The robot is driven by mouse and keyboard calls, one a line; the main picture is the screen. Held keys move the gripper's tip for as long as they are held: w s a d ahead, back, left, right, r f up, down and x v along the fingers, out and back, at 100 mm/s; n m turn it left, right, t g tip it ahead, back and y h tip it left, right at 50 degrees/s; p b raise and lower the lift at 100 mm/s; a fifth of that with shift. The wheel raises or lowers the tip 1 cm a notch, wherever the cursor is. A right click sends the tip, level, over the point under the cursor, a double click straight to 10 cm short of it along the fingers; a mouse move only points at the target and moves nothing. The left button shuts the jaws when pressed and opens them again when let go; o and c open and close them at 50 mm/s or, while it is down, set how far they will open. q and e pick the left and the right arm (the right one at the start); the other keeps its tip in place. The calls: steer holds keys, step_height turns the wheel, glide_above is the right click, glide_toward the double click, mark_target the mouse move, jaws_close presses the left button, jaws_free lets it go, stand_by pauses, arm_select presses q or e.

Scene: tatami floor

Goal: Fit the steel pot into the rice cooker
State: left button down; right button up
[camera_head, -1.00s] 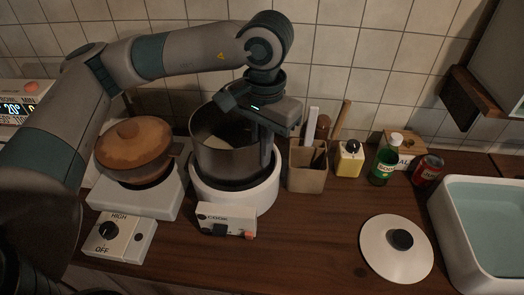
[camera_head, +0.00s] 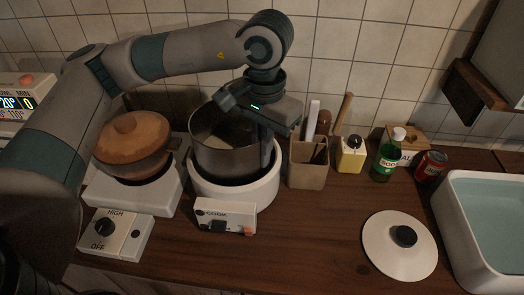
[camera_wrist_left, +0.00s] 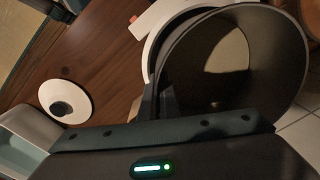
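The steel pot (camera_head: 228,158) is over the mouth of the white rice cooker (camera_head: 262,193), its base within the rim and its wall standing well above it. A dark gap shows between the pot and the cooker rim at the front and right. Whether the base touches the bottom is hidden. My left gripper (camera_head: 267,158) points down at the pot's right side and appears shut on its wall. In the left wrist view the pot's open mouth (camera_wrist_left: 262,60) faces the camera, beside the finger (camera_wrist_left: 150,106). My right gripper is out of view.
A white lid with a black knob (camera_head: 390,262) lies at the right front. A brown pot (camera_head: 132,145) sits on a stove at left. A utensil holder (camera_head: 307,170), yellow bottle (camera_head: 351,158), green bottle (camera_head: 388,160) and red can (camera_head: 430,166) stand right. A basin (camera_head: 450,215) bounds the right.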

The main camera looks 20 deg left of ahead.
arm_select(q)
steer(key=shift+f+b, duration=0.9)
steer(key=shift+b, duration=0.2)
stand_by(0.4)
steer(key=c, duration=1.9)
jaws_free()
steer(key=shift+c, duration=0.2)
steer(key=shift+s+f, duration=0.1)
steer(key=shift+s+f, duration=0.1)
steer(key=shift+d+r+p, duration=0.15)
steer(key=shift+r+p, duration=0.75)
steer(key=shift+p, duration=0.1)
steer(key=r+p, duration=0.3)
steer(key=p, duration=0.1)
steer(key=r+p, duration=0.4)
steer(key=p, duration=0.1)
steer(key=shift+w, duration=0.2)
steer(key=shift+p, duration=0.3)
